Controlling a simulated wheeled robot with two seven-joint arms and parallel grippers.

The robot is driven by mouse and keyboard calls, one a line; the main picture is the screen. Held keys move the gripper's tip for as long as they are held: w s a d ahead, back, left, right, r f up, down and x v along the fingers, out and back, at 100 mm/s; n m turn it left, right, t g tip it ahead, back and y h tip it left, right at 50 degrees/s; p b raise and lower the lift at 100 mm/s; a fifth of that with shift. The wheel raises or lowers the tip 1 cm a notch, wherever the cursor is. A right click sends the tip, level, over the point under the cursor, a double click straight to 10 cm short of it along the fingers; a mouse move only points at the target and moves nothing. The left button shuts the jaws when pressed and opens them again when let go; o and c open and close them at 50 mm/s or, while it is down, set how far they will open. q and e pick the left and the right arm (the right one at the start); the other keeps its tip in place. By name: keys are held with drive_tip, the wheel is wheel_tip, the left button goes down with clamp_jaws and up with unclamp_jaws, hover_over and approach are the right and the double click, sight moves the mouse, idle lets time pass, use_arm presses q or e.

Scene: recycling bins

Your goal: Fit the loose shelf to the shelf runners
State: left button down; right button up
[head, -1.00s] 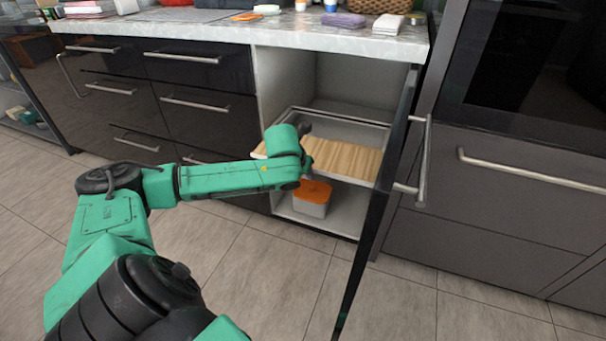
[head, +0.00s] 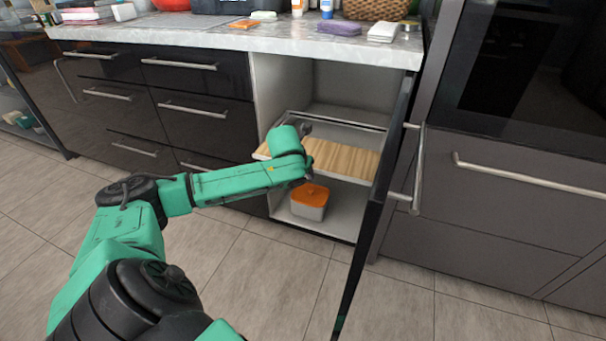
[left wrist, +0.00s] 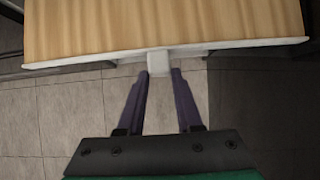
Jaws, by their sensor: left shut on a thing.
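The loose shelf (head: 344,158) is a light wooden board with a white front edge, lying about level in the open cabinet's mouth. A grey rail-like frame (head: 350,123), apparently the shelf runners, shows behind it. I cannot tell whether the shelf's sides rest on it. My left gripper (head: 308,174) is at the shelf's front, partly hidden by my arm. The left wrist view shows the shelf (left wrist: 165,22) and its small white front tab (left wrist: 159,62) held between the dark fingertips of my left gripper (left wrist: 160,73). My right gripper is not in view.
The open cabinet door (head: 378,205), with a long handle, stands close at the shelf's right. The counter (head: 350,45) overhangs above. The floor in front is clear.

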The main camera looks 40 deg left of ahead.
sight(321, 148)
use_arm(q)
drive_tip(key=shift+w+a+r+p, duration=0.1)
drive_tip(key=shift+w+a+p, duration=0.2)
drive_tip(key=shift+w, duration=0.5)
drive_tip(key=shift+w+a+p, duration=0.15)
drive_tip(key=shift+w+p, duration=0.15)
drive_tip(key=shift+w, duration=0.45)
drive_tip(key=shift+w+a, duration=0.25)
drive_tip(key=shift+w, duration=0.4)
drive_tip(key=shift+w+a, duration=0.2)
drive_tip(key=shift+w, duration=0.4)
drive_tip(key=shift+w+a, duration=0.25)
drive_tip(key=shift+w, duration=0.45)
drive_tip(key=shift+w+a, duration=0.25)
drive_tip(key=shift+w, duration=0.4)
drive_tip(key=shift+w, duration=0.2)
drive_tip(key=shift+w+a, duration=0.2)
drive_tip(key=shift+w, duration=0.1)
drive_tip(key=shift+w+a+b, duration=0.25)
drive_tip(key=shift+w+b, duration=0.35)
drive_tip(key=shift+w, duration=0.3)
drive_tip(key=shift+w+a+b, duration=0.15)
drive_tip(key=shift+w+b, duration=0.15)
drive_tip(key=shift+b, duration=0.05)
drive_tip(key=shift+w+a+b, duration=0.2)
drive_tip(key=shift+w+b, duration=0.3)
drive_tip(key=shift+b, duration=0.1)
drive_tip(key=shift+w+a+b, duration=0.15)
drive_tip(key=shift+w+b, duration=0.5)
